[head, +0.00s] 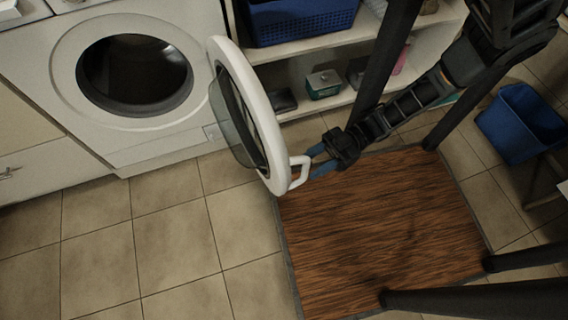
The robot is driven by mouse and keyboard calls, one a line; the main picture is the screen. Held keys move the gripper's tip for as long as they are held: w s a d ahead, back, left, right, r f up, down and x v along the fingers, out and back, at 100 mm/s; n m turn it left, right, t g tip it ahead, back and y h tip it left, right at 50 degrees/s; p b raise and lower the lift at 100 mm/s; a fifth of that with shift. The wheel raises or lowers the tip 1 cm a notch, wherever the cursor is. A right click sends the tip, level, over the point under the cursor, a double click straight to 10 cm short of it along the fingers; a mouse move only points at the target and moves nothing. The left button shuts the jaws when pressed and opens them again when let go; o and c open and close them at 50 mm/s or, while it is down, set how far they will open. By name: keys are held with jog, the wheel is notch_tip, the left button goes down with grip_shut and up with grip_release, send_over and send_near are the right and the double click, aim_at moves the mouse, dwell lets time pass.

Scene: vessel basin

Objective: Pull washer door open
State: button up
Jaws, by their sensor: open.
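The white washer (40,55) stands at the upper left, with its dark round drum opening (135,75) uncovered. Its round door (268,130) has a white rim and a dark glass bulge, and it stands swung wide out to the right of the opening, seen nearly edge-on. A white loop handle (301,172) sticks out from the door's lower right rim. My gripper (318,160) has blue fingers and is open at the handle, one finger on its upper side and one near its lower right. I cannot tell whether the fingers touch the handle.
A white shelf (335,48) behind the door holds a blue basket (300,20), a teal box (322,84) and other small items. A brown wood-look mat (380,230) lies under my arm. A blue bin (522,122) stands at the right. Tiled floor (170,240) at lower left is clear.

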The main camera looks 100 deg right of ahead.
jog(key=v, duration=0.5)
jog(key=shift+s+d, duration=0.1)
jog(key=shift+s, duration=0.05)
dwell(0.4)
